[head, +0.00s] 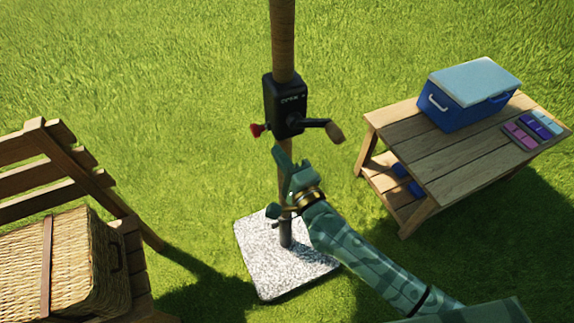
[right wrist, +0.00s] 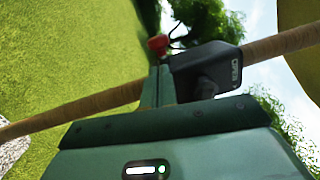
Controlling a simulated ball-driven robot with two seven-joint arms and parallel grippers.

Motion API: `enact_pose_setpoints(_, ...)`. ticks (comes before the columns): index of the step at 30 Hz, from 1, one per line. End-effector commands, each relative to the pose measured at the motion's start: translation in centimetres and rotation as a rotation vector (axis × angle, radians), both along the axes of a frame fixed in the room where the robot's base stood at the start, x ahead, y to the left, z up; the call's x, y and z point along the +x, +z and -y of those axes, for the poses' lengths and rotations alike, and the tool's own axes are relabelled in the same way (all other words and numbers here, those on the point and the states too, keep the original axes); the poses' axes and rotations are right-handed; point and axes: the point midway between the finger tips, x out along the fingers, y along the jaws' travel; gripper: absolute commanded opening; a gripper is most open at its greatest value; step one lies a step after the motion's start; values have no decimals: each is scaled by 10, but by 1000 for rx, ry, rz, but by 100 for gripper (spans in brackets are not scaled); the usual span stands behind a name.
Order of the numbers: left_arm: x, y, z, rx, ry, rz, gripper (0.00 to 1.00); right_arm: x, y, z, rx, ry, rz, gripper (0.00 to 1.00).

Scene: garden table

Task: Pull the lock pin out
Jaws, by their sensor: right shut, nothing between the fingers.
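The lock pin's red head (head: 257,130) shows at the left side of the black crank housing (head: 285,104) on the wooden umbrella pole. In the right wrist view the red pin head (right wrist: 158,45) is beside the housing (right wrist: 206,68), with a thin dark loop near it. I cannot tell how deep the pin sits. My right gripper (head: 280,156) is below the housing, to the lower right of the pin. Its fingers (right wrist: 159,72) are shut and empty, pointing toward the red head; contact is unclear. My left gripper is out of view.
A crank handle (head: 326,128) sticks out right of the housing. The pole stands in a speckled stone base (head: 268,262). A wooden table (head: 455,165) with a blue cooler (head: 462,103) is at right. A wicker basket (head: 85,262) sits on a wooden chair at left. Grass around is open.

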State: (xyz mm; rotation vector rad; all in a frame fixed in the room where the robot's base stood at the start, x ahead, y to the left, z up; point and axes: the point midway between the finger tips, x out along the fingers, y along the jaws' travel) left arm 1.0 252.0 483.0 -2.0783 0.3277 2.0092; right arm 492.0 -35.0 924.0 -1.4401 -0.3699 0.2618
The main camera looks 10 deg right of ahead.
Motion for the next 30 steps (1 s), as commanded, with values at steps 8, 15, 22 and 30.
enact_pose_setpoints(8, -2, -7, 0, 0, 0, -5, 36, 36, 2, -16, 1, 0, 0, 0)
enact_pose_setpoints(15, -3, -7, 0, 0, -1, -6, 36, 42, 4, -18, -1, 0, -1, 0)
enact_pose_setpoints(22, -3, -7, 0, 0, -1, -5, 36, 42, 4, -19, 0, 0, -1, 0)
enact_pose_setpoints(30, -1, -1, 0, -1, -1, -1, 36, 33, 5, -45, 1, 0, 0, 0)
